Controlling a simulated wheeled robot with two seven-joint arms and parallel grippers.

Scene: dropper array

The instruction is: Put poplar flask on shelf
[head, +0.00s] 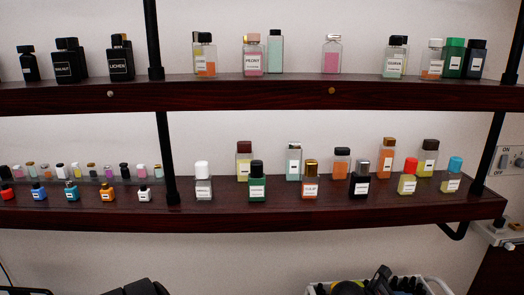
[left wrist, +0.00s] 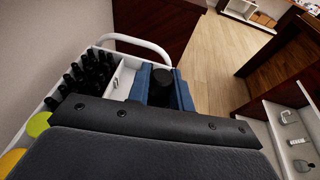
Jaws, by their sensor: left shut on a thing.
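My left gripper (left wrist: 162,90) shows in the left wrist view with two blue fingers. It is shut on a flask with a dark round cap (left wrist: 161,77). The flask's body and label are hidden, so I cannot read whether it is the poplar one. In the head view, a dark wood upper shelf (head: 240,95) and a lower shelf (head: 235,213) run along the wall. Both bear labelled flasks, and I see no label that reads poplar. I cannot make out either gripper clearly in the head view.
A white caddy (left wrist: 122,76) with several black-capped bottles (left wrist: 88,72) is beside my left gripper; its rim shows at the bottom of the head view (head: 432,284). The upper shelf has bare stretches between flask groups. Black posts (head: 165,150) cross the shelves.

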